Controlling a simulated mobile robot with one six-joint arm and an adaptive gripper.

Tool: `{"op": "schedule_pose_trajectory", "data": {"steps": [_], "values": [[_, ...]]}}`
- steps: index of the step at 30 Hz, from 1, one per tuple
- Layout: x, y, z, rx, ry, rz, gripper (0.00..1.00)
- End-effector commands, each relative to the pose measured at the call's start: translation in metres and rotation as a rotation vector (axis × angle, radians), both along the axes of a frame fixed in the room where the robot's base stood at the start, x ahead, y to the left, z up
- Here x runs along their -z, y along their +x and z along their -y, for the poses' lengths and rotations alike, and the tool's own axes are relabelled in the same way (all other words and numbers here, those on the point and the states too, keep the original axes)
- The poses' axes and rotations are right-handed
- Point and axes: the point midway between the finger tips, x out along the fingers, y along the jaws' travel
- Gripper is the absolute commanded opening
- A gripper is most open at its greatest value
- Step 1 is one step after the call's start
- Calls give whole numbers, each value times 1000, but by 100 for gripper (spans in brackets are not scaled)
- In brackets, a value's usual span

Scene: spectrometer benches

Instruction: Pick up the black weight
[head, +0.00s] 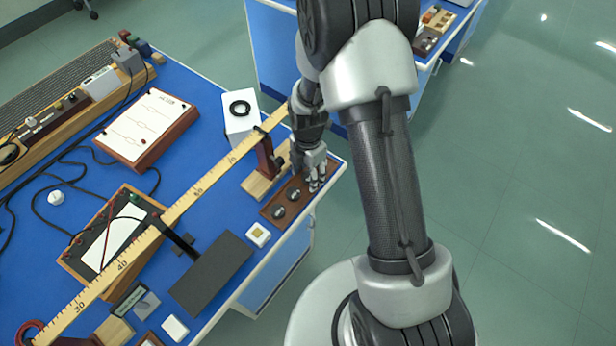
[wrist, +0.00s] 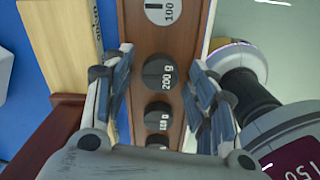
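A brown wooden tray (head: 267,212) at the bench's front right edge holds a row of round weights. In the wrist view, a dark weight marked 200 g (wrist: 158,72) lies between my gripper's fingers (wrist: 160,88). The fingers are spread on either side of the tray (wrist: 190,28), with gaps to the weight. Another dark weight (wrist: 157,117) with a hard-to-read label sits below it, and a further dark one (wrist: 155,143) is partly hidden by my gripper. A silver-faced weight marked 100 (wrist: 163,10) is at the top. In the head view, my gripper (head: 316,186) is over the tray's far end.
A wooden stand with a dark red upright (head: 265,158) is close left of my gripper. A long yellow ruler (head: 185,202) crosses the bench. A white box with a black ring (head: 241,112) stands behind. A small white block (head: 258,234) and dark panel (head: 212,274) lie nearer.

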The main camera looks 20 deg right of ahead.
Motion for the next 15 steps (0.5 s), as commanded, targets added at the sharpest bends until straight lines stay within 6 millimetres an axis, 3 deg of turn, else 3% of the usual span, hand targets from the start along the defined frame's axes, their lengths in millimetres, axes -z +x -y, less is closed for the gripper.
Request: {"op": "schedule_pose_trajectory", "data": {"steps": [15], "values": [[0, 0, 0, 0, 0, 1, 15]]}}
